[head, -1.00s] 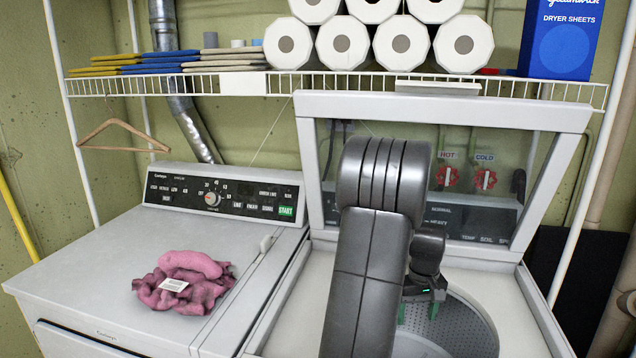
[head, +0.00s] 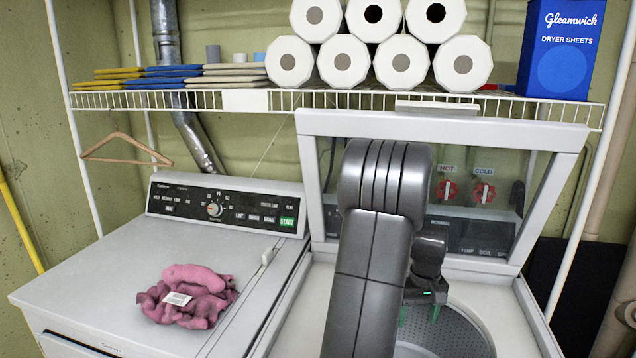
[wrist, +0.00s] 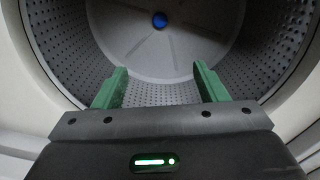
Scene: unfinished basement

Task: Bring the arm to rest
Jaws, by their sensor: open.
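My gripper (head: 418,314) hangs at the mouth of the open top-loading washer (head: 505,300), partly hidden behind my own arm in the head view. In the wrist view my gripper (wrist: 160,88) has its two green fingers spread wide apart with nothing between them. Beyond them is the perforated washer drum (wrist: 160,50), with a blue spot at its centre. No laundry shows in the visible part of the drum. A crumpled pink cloth (head: 190,309) with a white tag lies on the dryer top (head: 95,270) at the left.
The raised washer lid (head: 310,180) stands behind my arm. A wire shelf (head: 300,100) above holds folded cloths (head: 180,75), white paper rolls (head: 462,67) and a blue dryer sheets box (head: 562,45). A wooden hanger (head: 125,150) hangs at the left. The dryer top around the cloth is clear.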

